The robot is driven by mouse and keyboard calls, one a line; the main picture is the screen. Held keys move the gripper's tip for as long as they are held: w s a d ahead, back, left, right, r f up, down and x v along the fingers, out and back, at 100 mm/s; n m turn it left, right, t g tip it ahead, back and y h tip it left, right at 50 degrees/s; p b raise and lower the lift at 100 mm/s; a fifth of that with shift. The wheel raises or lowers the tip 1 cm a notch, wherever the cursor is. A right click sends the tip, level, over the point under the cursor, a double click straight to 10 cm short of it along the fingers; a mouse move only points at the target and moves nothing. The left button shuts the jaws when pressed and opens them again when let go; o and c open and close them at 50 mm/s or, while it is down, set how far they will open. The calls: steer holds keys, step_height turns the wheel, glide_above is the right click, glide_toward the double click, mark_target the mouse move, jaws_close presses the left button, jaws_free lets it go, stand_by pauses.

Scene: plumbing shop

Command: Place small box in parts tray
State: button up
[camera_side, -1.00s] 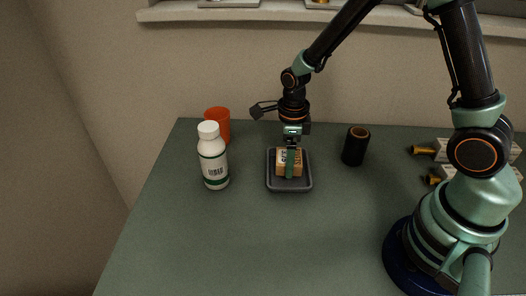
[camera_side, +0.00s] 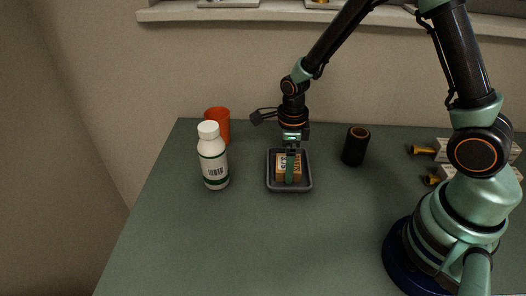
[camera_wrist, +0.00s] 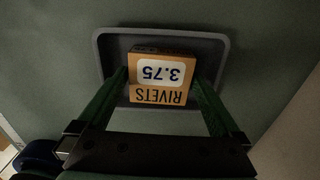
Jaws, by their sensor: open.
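The small box (camera_side: 283,169) is orange-tan with a white label. In the wrist view the box (camera_wrist: 159,78) reads "RIVETS" and "3.75". It sits inside the grey parts tray (camera_side: 290,188), whose rim (camera_wrist: 165,31) shows around it in the wrist view. My gripper (camera_side: 290,178) reaches down into the tray at the box. In the wrist view its green fingers (camera_wrist: 160,84) are open, one on each side of the box. Whether a fingertip still touches the box is hard to tell.
A white bottle (camera_side: 213,160) with a green band stands left of the tray, with an orange cup (camera_side: 222,124) behind it. A black cylinder (camera_side: 355,147) stands to the right. Grey parts with brass ends (camera_side: 441,151) lie farther right. The front of the table is clear.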

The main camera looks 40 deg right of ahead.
step_height(320, 180, up, 11)
step_height(320, 180, up, 8)
steer(key=n+t, duration=0.2)
steer(key=n, duration=0.9)
glide_above(300, 166)
steer(key=s+d+r+n+t, duration=0.1)
steer(key=s+r+n+t, duration=0.2)
steer(key=n, duration=1.3)
steer(key=shift+s+d+r+t, duration=0.3)
steer(key=shift+s+r, duration=0.6)
steer(key=shift+s, duration=0.35)
